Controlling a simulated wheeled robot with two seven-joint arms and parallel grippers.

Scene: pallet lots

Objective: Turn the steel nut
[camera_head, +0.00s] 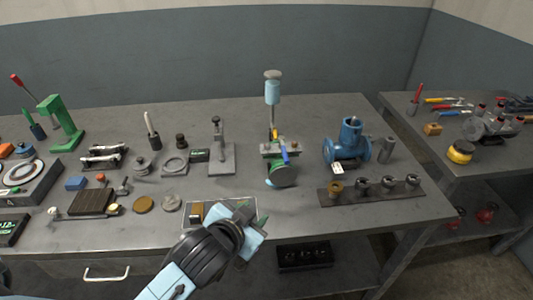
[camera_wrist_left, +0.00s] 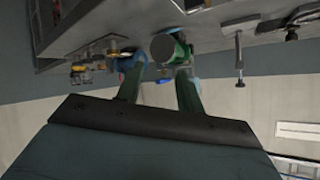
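A dark strip (camera_head: 322,199) near the front right of the bench bears several nut-like pieces. One is brass-coloured (camera_head: 335,189); the others look like steel nuts (camera_head: 388,182). I cannot tell which one is the task's nut. My left gripper (camera_head: 250,217) is over the bench's front edge, left of the strip and apart from it. In the left wrist view its two green fingers (camera_wrist_left: 160,78) stand apart with nothing between them. My right gripper does not show in either view.
A small green-and-blue device (camera_head: 283,174) stands just beyond my left gripper. A blue valve body (camera_head: 347,146) stands behind the strip. A grey stand (camera_head: 220,155) and a framed tray (camera_head: 195,213) are near the gripper. A side table (camera_head: 480,160) with tools is at right.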

